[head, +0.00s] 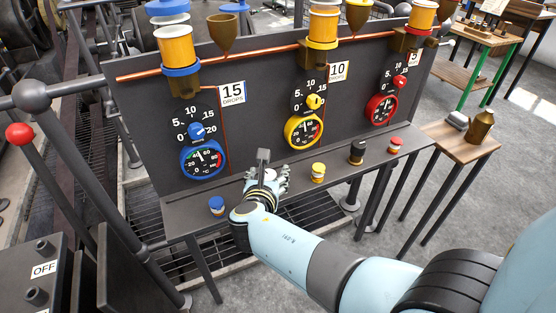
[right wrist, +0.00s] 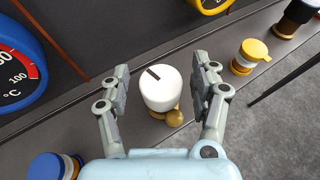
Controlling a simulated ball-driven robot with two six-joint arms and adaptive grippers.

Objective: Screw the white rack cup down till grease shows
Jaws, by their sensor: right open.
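The white rack cup (right wrist: 161,88) stands upright on the narrow ledge, with a dark slot mark on its top and a brass base below. My right gripper (right wrist: 167,78) is open around it, one finger on each side, with gaps between the fingers and the cup. In the head view my right gripper (head: 266,178) reaches over the ledge and largely hides the white cup. No grease can be made out at the cup. My left gripper is not in view.
On the same ledge (head: 335,176) stand a blue cup (head: 216,205), a yellow cup (head: 318,172), a black cup (head: 357,152) and a red cup (head: 395,145). The dark panel (head: 255,100) with dials rises behind. A side table (head: 462,142) stands at right.

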